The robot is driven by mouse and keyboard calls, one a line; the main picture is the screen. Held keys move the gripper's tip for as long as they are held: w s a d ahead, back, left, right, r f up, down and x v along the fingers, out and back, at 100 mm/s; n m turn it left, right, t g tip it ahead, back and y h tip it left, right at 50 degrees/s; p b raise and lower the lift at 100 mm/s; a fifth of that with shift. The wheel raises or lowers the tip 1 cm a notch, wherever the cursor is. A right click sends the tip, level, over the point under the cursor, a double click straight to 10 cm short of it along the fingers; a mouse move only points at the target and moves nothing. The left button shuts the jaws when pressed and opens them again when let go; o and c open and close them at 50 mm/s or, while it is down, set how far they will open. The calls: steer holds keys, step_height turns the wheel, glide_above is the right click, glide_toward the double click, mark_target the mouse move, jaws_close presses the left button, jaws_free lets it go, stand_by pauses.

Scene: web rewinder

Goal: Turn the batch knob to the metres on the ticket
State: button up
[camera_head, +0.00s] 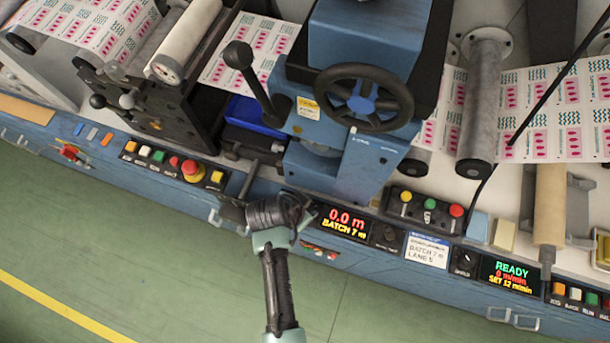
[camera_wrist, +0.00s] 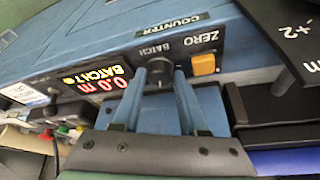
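The batch knob (camera_wrist: 159,74) is a dark round knob under the BATCH label on the blue counter panel in the wrist view. My gripper (camera_wrist: 160,72) has one blue finger on each side of it, with narrow gaps seeming to show, so it looks open around the knob. The counter display (camera_head: 343,222) reads 0.0 m and BATCH 7 m; it shows upside down in the wrist view (camera_wrist: 100,82). The white ticket (camera_head: 428,250) right of the display seems to read BATCH 7 m and LANE 5. My gripper (camera_head: 246,211) hides the knob in the head view.
An orange ZERO button (camera_wrist: 204,65) sits close beside the knob. A red emergency button (camera_head: 192,170) is to the left. A handwheel (camera_head: 363,97) and a black-knobbed lever (camera_head: 240,56) stand above. A second display (camera_head: 511,273) reads READY. The green floor is clear.

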steer(key=o, duration=0.5)
steer(key=shift+c, duration=0.2)
